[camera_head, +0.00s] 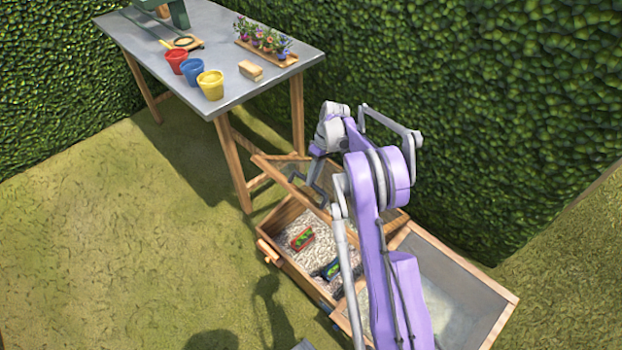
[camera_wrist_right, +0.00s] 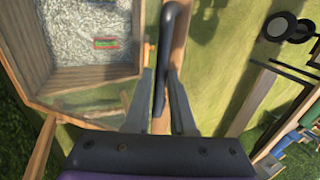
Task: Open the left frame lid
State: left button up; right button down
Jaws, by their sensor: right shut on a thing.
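The left frame (camera_head: 283,264) is a wooden box with pale gravelly fill, and much of its inside shows uncovered. Its wood-edged glass lid (camera_head: 271,172) stands raised and tilted at the box's back side, partly behind my right arm. A dark bar handle (camera_wrist_right: 174,22) runs along the lid's wooden rail in the right wrist view. My right gripper (camera_wrist_right: 162,88) is shut on this handle, with one finger on each side. In the head view the arm partly hides the grip. My left gripper is not in view.
A red packet (camera_head: 302,239) and a dark blue-green packet (camera_head: 331,269) lie in the left frame. The right frame (camera_head: 483,323) adjoins it, covered by a glass lid. A table (camera_head: 221,45) with pots and flowers stands behind. Grass at left is clear.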

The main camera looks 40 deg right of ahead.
jog(key=shift+s+d+f, duration=0.1)
jog(key=shift+d+f, duration=0.25)
jog(key=shift+d, duration=0.25)
jog(key=c, duration=1.1)
grip_release()
jog(key=o, duration=0.3)
jog(key=shift+d+f, duration=0.15)
jog(key=shift+d, duration=0.1)
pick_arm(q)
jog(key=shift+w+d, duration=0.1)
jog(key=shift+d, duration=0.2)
pick_arm(e)
jog(key=shift+a, duration=0.2)
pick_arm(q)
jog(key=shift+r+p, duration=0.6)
pick_arm(e)
jog(key=v, duration=1.1)
jog(key=shift+a, duration=0.15)
